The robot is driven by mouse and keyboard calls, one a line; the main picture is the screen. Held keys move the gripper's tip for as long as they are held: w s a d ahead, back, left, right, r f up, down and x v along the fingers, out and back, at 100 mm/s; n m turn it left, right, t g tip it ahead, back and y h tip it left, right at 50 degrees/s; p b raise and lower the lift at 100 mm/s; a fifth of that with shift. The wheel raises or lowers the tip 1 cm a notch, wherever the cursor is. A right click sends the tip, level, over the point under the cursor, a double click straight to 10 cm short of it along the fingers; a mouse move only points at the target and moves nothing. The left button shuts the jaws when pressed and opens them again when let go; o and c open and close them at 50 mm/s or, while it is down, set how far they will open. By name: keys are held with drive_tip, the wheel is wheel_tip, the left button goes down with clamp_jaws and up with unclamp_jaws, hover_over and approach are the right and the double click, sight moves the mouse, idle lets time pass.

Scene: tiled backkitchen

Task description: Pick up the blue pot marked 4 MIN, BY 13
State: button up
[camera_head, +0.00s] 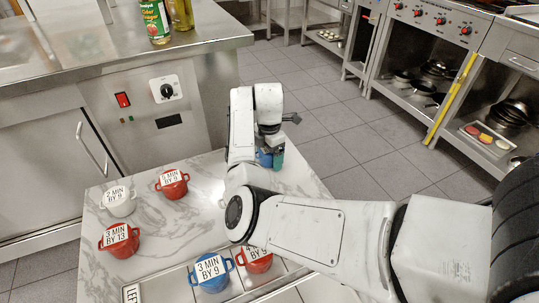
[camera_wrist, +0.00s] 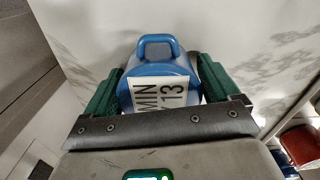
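The blue pot (camera_wrist: 156,70) marked MIN and 13 shows in the wrist view, between my gripper's two green fingers. Its handle points up in that picture and its label is partly cut off by my gripper. My gripper (camera_wrist: 157,82) has one finger close along each side of the pot; I cannot tell whether they press on it. In the head view the blue pot (camera_head: 265,158) is mostly hidden by my gripper (camera_head: 270,150), near the counter's far right edge. I cannot tell whether the pot rests on the marble.
The counter's middle is clear.

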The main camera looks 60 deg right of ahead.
drive_tip(key=c, duration=0.9)
drive_tip(key=shift+c, duration=0.4)
drive_tip(key=shift+r, duration=0.15)
